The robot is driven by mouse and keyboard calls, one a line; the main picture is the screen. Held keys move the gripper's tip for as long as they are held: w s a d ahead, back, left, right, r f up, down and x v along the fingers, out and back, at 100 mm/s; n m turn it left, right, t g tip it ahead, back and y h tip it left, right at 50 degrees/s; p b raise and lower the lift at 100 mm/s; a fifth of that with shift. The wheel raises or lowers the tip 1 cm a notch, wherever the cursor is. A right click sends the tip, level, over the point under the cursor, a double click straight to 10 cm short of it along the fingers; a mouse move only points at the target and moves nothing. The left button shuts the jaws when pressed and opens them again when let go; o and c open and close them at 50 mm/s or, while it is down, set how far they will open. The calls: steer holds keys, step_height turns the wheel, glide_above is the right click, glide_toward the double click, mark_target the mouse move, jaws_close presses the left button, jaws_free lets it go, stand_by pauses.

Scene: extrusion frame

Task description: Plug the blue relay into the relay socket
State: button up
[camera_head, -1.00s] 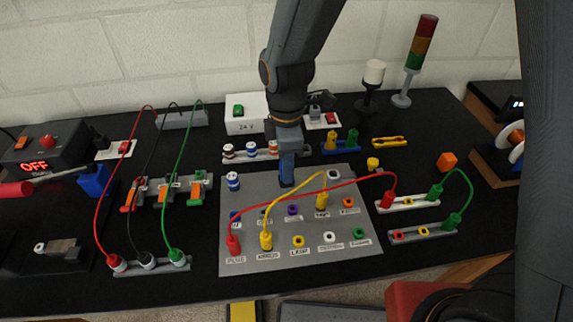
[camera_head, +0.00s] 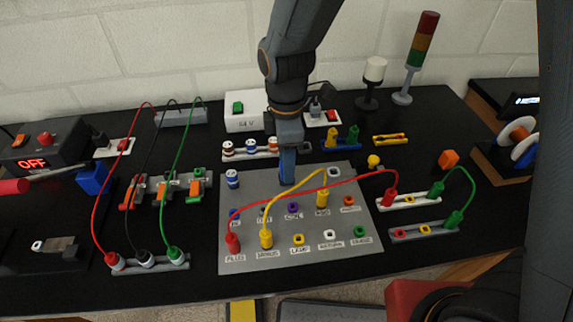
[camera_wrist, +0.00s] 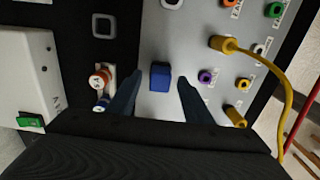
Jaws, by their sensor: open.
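A blue block, the relay (camera_wrist: 160,77), sits on the grey panel (camera_wrist: 160,35) in the wrist view. My gripper (camera_wrist: 153,84) is open, with one dark finger on each side of the relay and visible gaps between. In the head view my gripper (camera_head: 287,180) points down at the back middle of the panel (camera_head: 240,264), and its fingers cover most of that spot. No empty relay socket shows clearly. Whatever lies directly under the relay is hidden, so I cannot tell how deeply it is seated.
Yellow and red leads arch over the panel close to my gripper, with a yellow plug (camera_head: 322,199) nearby. A white box with a green switch (camera_head: 238,107) and a row of terminals (camera_head: 251,146) stand behind. Another blue block (camera_head: 93,179) stands at the left.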

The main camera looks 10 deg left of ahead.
steer(key=shift+r+b, duration=0.6)
steer(key=shift+r, duration=2.55)
steer(key=d+f+m, duration=0.1)
steer(key=d+m, duration=0.5)
steer(key=d, duration=0.1)
steer(key=s+d+f+m+t+b, duration=0.1)
steer(key=d+m, duration=0.6)
steer(key=d, duration=0.1)
steer(key=s+d+f+m, duration=0.1)
steer(key=d+f+m, duration=0.1)
steer(key=d+m, duration=0.4)
steer(key=shift+d+m+b, duration=0.3)
steer(key=shift+d, duration=0.9)
steer(key=shift+s+d+m, duration=0.3)
steer(key=shift+d+m, duration=0.1)
steer(key=shift+m, duration=0.1)
